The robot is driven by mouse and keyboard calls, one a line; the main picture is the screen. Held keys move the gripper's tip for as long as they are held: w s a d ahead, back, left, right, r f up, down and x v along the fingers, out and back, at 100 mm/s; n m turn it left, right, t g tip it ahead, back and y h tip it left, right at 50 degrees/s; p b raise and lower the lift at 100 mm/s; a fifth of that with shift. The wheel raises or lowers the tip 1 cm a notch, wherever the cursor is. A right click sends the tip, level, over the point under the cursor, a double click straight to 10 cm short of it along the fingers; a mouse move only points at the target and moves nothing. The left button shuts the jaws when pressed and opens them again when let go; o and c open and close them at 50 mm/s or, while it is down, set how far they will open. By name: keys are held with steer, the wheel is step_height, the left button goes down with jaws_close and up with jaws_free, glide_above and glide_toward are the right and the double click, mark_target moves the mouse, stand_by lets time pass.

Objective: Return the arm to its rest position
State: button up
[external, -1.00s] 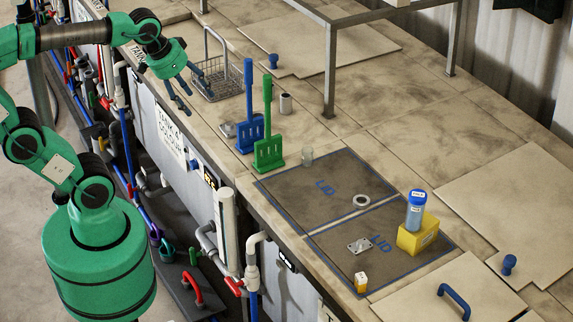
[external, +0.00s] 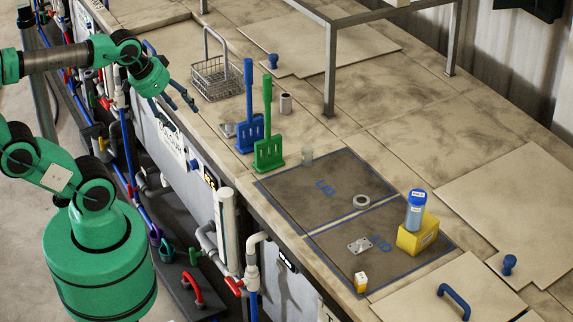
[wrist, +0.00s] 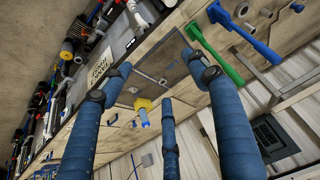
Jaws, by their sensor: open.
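My gripper (external: 178,107) is green with dark blue fingers and hangs at the left edge of the tank bench, left of the wire basket. Its fingers are spread and nothing is between them. In the wrist view the blue fingers (wrist: 165,115) stand apart, with the bench behind them. My arm is bent, reaching from the left side of the external view. No object is held.
A wire basket (external: 216,79), a blue paddle (external: 248,110) and a green paddle (external: 268,125) stand on the bench right of my gripper. Pipes and valves line the bench front. A yellow block (external: 418,238) carries a blue-capped jar (external: 415,212).

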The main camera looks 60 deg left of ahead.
step_height(320, 180, down, 16)
steer(key=b, duration=1.6)
steer(key=shift+f, duration=0.25)
